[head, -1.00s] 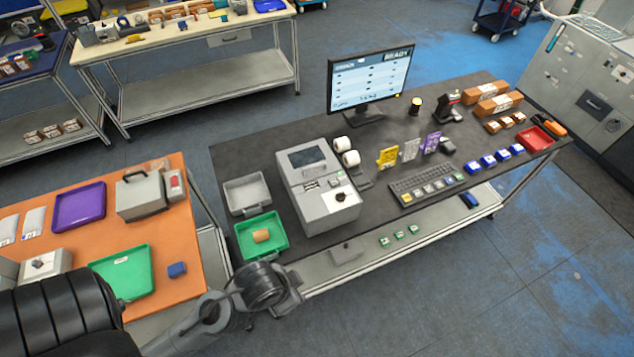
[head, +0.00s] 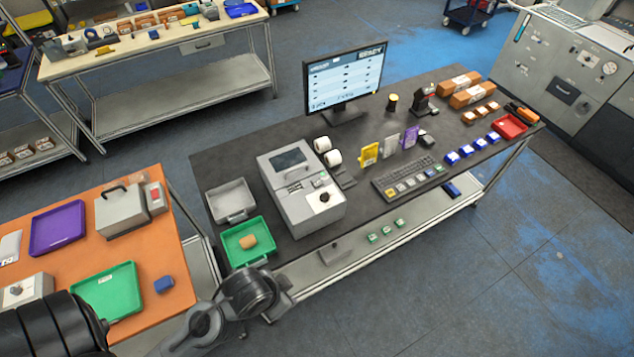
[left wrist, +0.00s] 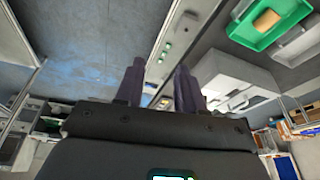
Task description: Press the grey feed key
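The grey label printer (head: 300,195) stands at the left part of the dark bench, with a small screen, a row of small keys (head: 295,188), a green key and a black round part on top. Which key is the grey feed key is too small to tell. My left arm comes in from the lower left in the head view, its wrist in front of the bench near the green tray, below and left of the printer. In the left wrist view, my left gripper (left wrist: 158,85) has its two dark fingers apart, with nothing between them. The right gripper is not in view.
A green tray (head: 226,246) with a brown block and a grey tray (head: 225,187) lie left of the printer. Label rolls (head: 328,152), a monitor (head: 345,78) and a keyboard (head: 405,180) stand to its right. An orange table (head: 180,240) is at the left.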

